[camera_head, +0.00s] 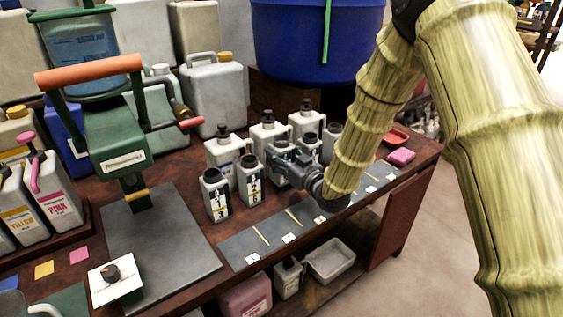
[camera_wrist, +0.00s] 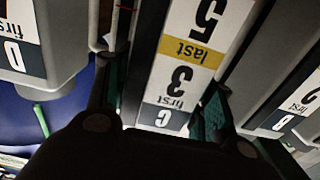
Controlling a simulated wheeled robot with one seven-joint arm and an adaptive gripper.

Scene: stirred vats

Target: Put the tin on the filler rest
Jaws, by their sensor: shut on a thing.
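My gripper (camera_head: 288,168) is among the front row of pale labelled tins. In the wrist view its fingers (camera_wrist: 160,108) stand on both sides of a white tin (camera_wrist: 183,45) labelled C, "first 3", "last 5", and are shut on it. The label reads upside down there. In the head view the gripper hides much of this tin (camera_head: 277,150). Tin A (camera_head: 216,196) and tin B (camera_head: 250,181) stand to its left. A dark grey plate (camera_head: 165,245) lies under the green filler (camera_head: 115,150); I take it for the filler rest. It looks bare.
More tins (camera_head: 223,150) stand close behind and to the right. A dial box (camera_head: 113,277) stands left of the plate. A blue tub (camera_head: 315,45) is behind.

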